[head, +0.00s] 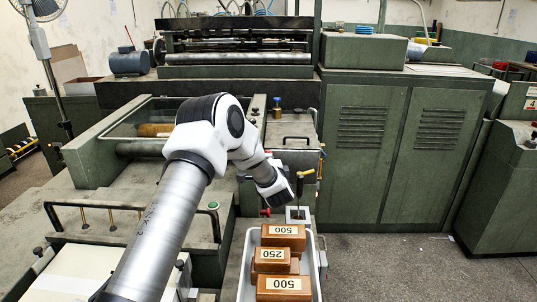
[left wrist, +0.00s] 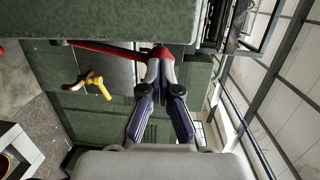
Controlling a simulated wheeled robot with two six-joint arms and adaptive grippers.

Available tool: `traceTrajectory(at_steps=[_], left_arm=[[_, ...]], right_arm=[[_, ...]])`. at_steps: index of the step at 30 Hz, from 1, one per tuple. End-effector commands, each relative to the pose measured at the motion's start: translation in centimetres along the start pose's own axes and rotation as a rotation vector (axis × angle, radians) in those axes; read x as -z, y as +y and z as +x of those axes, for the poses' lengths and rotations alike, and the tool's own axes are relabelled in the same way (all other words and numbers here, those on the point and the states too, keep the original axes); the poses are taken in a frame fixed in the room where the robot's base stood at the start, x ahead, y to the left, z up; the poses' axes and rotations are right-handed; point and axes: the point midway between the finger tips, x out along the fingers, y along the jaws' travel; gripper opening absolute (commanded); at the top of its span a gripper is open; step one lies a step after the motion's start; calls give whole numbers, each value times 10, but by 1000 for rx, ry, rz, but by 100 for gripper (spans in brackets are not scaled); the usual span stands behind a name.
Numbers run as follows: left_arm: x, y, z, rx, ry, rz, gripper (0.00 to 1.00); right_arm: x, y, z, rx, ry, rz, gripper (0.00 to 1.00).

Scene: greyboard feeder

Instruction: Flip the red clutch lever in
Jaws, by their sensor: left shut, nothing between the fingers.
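The red clutch lever (left wrist: 105,48) shows in the left wrist view as a red rod running from the upper left to the tips of my left gripper (left wrist: 160,68). The gripper's fingers are closed together with nothing held between them. The tips overlap the lever's red end; I cannot tell whether they touch it. In the head view my left gripper (head: 283,198) points down at the right side of the green machine. A small red part (head: 265,212) shows just below left of it; whether it is the lever is unclear. My right gripper is not in view.
A yellow handle (left wrist: 92,82) sits beside the lever, and a brass T-handle (head: 305,174) stands right of my gripper. A white tray (head: 246,262) holds wooden blocks in front. A green cabinet (head: 385,150) stands at right, with open floor before it.

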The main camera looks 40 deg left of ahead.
Motion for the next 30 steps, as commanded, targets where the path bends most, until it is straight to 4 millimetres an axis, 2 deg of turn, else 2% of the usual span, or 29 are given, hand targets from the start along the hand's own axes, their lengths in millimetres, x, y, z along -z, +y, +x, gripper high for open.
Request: traceTrajectory(at_steps=[1, 6, 10, 15, 21, 30], left_arm=[[0, -22, 4, -34, -2, 6, 0], [4, -31, 26, -181, -1, 27, 0], [6, -31, 43, -290, 0, 43, 0], [9, -25, 63, -323, 0, 52, 0], [12, -22, 80, -322, 0, 49, 0], [14, -21, 90, -322, -1, 49, 0]], right_arm=[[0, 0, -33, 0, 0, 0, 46], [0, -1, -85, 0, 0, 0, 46], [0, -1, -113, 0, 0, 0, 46], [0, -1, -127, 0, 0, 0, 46], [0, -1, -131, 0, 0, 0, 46], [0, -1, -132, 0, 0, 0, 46]])
